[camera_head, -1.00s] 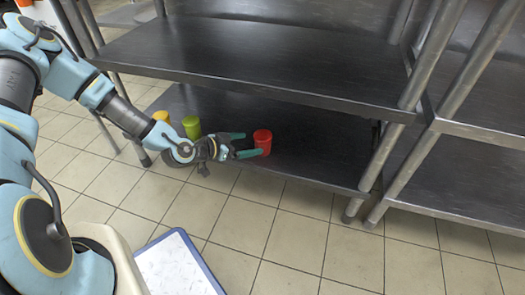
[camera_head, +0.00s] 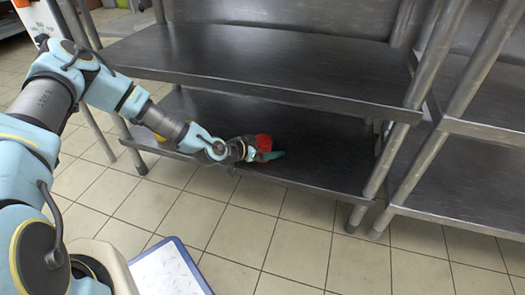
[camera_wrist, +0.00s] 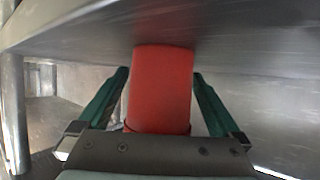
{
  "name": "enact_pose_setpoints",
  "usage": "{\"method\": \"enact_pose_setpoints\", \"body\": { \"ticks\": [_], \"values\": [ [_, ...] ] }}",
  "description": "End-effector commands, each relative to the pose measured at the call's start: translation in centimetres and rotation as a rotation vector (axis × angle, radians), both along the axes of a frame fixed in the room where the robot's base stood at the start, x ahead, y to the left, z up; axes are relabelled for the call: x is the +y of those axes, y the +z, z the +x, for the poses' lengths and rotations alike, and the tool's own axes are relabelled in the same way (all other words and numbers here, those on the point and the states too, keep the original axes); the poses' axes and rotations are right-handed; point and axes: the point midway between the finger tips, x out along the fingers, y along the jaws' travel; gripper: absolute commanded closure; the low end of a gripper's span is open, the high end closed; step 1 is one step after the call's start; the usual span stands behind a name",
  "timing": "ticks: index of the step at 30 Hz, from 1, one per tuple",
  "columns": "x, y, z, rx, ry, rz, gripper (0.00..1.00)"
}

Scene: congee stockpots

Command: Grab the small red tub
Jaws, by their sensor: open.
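The small red tub (camera_head: 264,143) stands on the lower metal shelf, partly hidden by my gripper (camera_head: 268,155) in the head view. In the wrist view the red tub (camera_wrist: 161,90) fills the middle, between the two green fingers of my gripper (camera_wrist: 160,73). The fingers are spread, one on each side of the tub, with a visible gap on the left and a narrow one on the right. The fingers are open and do not appear to press on it.
The lower shelf (camera_head: 320,165) is clear to the right of the tub. The upper shelf (camera_head: 260,60) overhangs it, and a metal post (camera_head: 375,175) stands at the right. A bit of a yellow tub (camera_head: 160,138) shows behind my arm. A blue-edged white board (camera_head: 165,272) is in front.

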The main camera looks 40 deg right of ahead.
Motion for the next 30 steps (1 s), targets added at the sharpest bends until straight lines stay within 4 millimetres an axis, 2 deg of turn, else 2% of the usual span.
{"method": "enact_pose_setpoints", "body": {
  "ticks": [3, 27, 30],
  "values": [
    [0.04, 0.08, -0.01, 0.0, 0.0, 0.0, 0.01],
    [0.06, 0.08, -0.02, 0.001, 0.0, 0.0, 0.91],
    [0.05, 0.1, -0.01, 0.001, 0.0, -0.001, 0.95]
  ]
}}
